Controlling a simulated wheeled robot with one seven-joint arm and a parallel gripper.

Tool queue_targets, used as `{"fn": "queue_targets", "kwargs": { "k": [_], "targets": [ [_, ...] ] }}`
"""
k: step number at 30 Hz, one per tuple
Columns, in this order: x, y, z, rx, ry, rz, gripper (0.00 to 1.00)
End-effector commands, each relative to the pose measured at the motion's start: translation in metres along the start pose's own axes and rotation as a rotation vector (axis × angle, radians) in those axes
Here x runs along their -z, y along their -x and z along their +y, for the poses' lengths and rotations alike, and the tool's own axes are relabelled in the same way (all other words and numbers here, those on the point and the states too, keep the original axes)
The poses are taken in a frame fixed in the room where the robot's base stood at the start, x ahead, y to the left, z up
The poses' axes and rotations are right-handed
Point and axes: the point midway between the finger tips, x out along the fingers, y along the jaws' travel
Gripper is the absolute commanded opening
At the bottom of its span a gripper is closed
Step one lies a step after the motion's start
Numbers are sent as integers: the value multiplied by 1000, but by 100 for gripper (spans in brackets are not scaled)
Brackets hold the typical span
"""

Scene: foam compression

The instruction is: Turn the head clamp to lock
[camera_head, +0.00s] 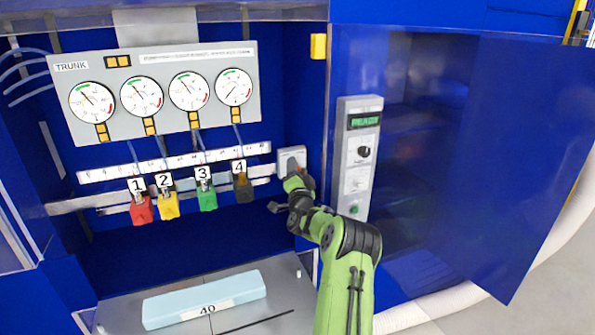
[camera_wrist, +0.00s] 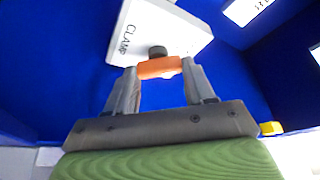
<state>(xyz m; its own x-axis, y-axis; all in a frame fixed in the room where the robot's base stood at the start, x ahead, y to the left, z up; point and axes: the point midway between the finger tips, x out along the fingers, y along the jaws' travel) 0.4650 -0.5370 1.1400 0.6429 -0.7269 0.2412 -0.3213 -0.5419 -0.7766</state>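The head clamp is a white box (camera_wrist: 150,28) marked CLAMP, with a dark round hub (camera_wrist: 158,51) and an orange handle (camera_wrist: 160,67). In the head view the clamp box (camera_head: 284,156) is on the back wall, right of valve 4; my gripper and arm hide part of it. My gripper (camera_wrist: 161,70) has its two fingertips at either end of the orange handle. The handle fills the gap between them, and the fingers appear shut on it. The handle lies nearly level across the wrist view, slightly higher at its right end.
A gauge panel (camera_head: 225,55) marked TRUNK and several numbered coloured valves, such as the green one (camera_head: 207,200), are on the left. A grey control box (camera_head: 357,160) with a green display stands close right of my arm. A light blue block (camera_head: 245,288) lies below. An open blue door (camera_head: 520,150) is at right.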

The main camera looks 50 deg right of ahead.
Motion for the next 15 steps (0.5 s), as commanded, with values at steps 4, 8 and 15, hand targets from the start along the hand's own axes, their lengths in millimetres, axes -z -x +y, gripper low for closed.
{"fn": "queue_targets", "kwargs": {
  "k": [4,8,15],
  "targets": [
    [0,0,0,0,1,0,23],
    [-1,0,1,7,15,0,23],
    [-3,1,4,40,94,1,23]
  ]
}}
